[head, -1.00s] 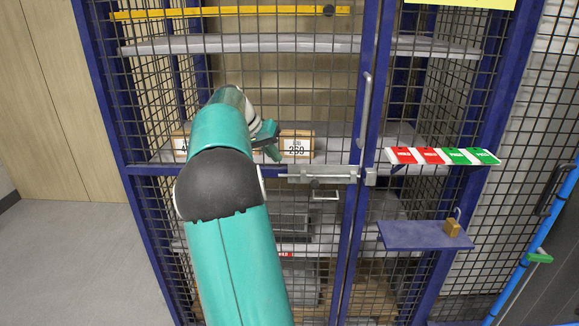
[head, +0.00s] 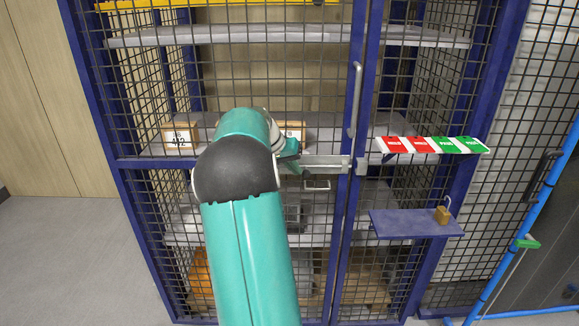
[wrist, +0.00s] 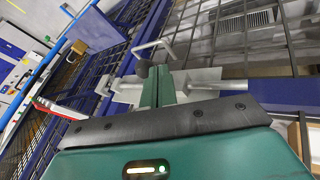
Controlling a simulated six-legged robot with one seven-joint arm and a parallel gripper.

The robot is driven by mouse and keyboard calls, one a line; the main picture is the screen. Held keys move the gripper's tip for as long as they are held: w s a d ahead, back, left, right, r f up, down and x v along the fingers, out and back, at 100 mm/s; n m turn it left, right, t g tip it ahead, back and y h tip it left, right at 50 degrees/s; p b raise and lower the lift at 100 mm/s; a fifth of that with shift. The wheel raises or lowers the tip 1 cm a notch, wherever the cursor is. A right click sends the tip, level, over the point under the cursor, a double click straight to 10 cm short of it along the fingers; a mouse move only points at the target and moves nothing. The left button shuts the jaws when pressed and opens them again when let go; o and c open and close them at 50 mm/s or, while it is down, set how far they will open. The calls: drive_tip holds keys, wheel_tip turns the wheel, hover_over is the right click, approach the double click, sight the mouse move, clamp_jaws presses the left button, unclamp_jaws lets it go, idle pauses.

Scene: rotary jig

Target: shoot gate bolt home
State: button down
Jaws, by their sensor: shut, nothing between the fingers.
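The gate bolt (head: 325,163) is a grey metal slide on the blue-framed mesh gate, with a bent rod handle (head: 317,185) hanging below it. A small metal keeper (head: 361,166) sits on the post to its right; I cannot tell whether the rod enters it. My gripper (head: 294,163) is at the bolt's left end, partly hidden behind my arm. In the wrist view, my shut, empty fingers (wrist: 157,86) overlap the bolt's metal rod (wrist: 265,86) and plate, close to the bent handle (wrist: 155,46). Contact cannot be made out.
A blue shelf (head: 405,224) with a brass padlock (head: 442,215) juts out at lower right. Red and green tags (head: 432,145) lie on a ledge above it. A vertical pull handle (head: 356,100) stands above the bolt. Numbered boxes (head: 180,138) sit behind the mesh. Floor at left is clear.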

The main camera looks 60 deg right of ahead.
sight(314, 167)
drive_tip(key=shift+w, duration=0.1)
drive_tip(key=s+d, duration=0.1)
drive_tip(key=s, duration=0.1)
drive_tip(key=s+d, duration=0.1)
drive_tip(key=s, duration=0.2)
drive_tip(key=shift+s+d, duration=0.3)
drive_tip(key=shift+d, duration=0.1)
